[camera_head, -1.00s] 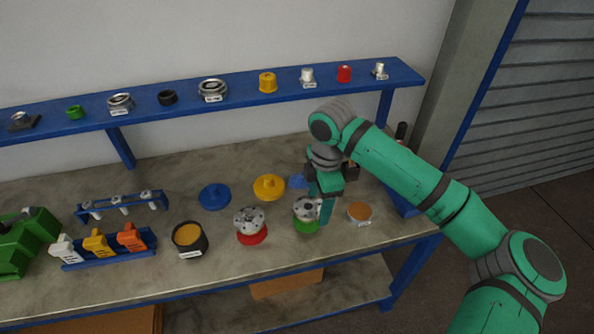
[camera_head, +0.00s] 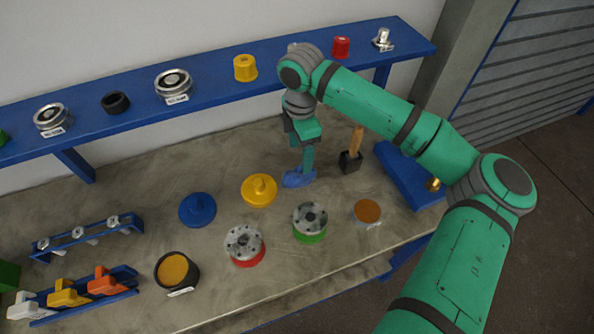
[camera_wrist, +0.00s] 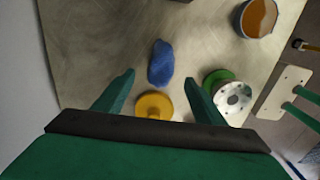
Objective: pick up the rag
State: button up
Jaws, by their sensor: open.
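The blue rag (camera_head: 297,179) lies crumpled on the bench top, behind the green-based vessel and right of the yellow lid. My gripper (camera_head: 306,168) points down at it, and a finger overlaps the rag in the head view. In the wrist view the rag (camera_wrist: 161,63) lies in line with the gap between the two spread fingertips (camera_wrist: 160,79). My gripper is open and empty. The height left between the fingertips and the rag is hard to tell.
Near the rag are a yellow lid (camera_head: 259,190), a green-based flanged vessel (camera_head: 310,222), a red-based one (camera_head: 245,246) and a wooden-handled brush or mallet (camera_head: 351,160). A blue shelf (camera_head: 215,85) runs behind.

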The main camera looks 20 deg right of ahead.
aim_at(299, 173)
notch_tip(299, 173, down, 2)
jog(key=shift+a+f, duration=0.1)
jog(key=shift+f, duration=0.05)
jog(key=shift+s+a+f, duration=0.1)
jog(key=shift+s+f, duration=0.1)
jog(key=shift+f, duration=1.3)
jog(key=shift+s+f, duration=0.15)
jog(key=shift+f, duration=1.35)
jog(key=shift+w, duration=0.15)
jog(key=c, duration=1.2)
